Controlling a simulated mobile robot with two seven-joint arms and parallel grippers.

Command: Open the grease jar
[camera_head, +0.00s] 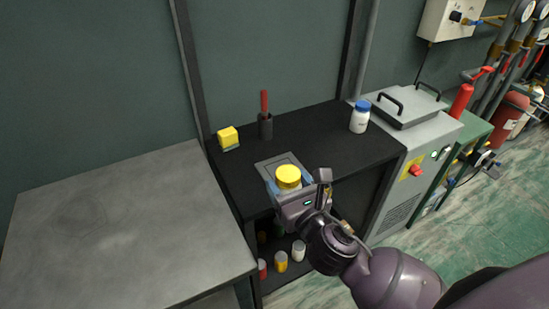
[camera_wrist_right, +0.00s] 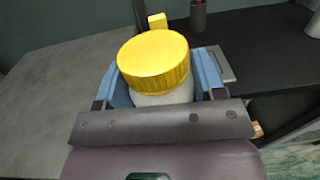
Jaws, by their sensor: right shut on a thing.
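The grease jar has a yellow ribbed lid (camera_head: 288,176) and a white body. In the right wrist view the lid (camera_wrist_right: 153,61) sits on top of the white body (camera_wrist_right: 165,97), and the jar is upright. My right gripper (camera_head: 288,188) is shut on the jar's white body, with a blue finger on each side, below the lid; the gripper also shows in the right wrist view (camera_wrist_right: 155,85). The jar is over a grey square plate (camera_head: 268,165) on the black bench; whether it touches the plate is hidden. My left gripper is not in view.
The black bench (camera_head: 315,140) also carries a yellow block (camera_head: 228,138), a dark holder with a red-handled tool (camera_head: 265,118) and a white bottle with a blue cap (camera_head: 360,117). A bare grey table (camera_head: 120,225) stands left. Several small bottles (camera_head: 281,262) stand on a shelf below.

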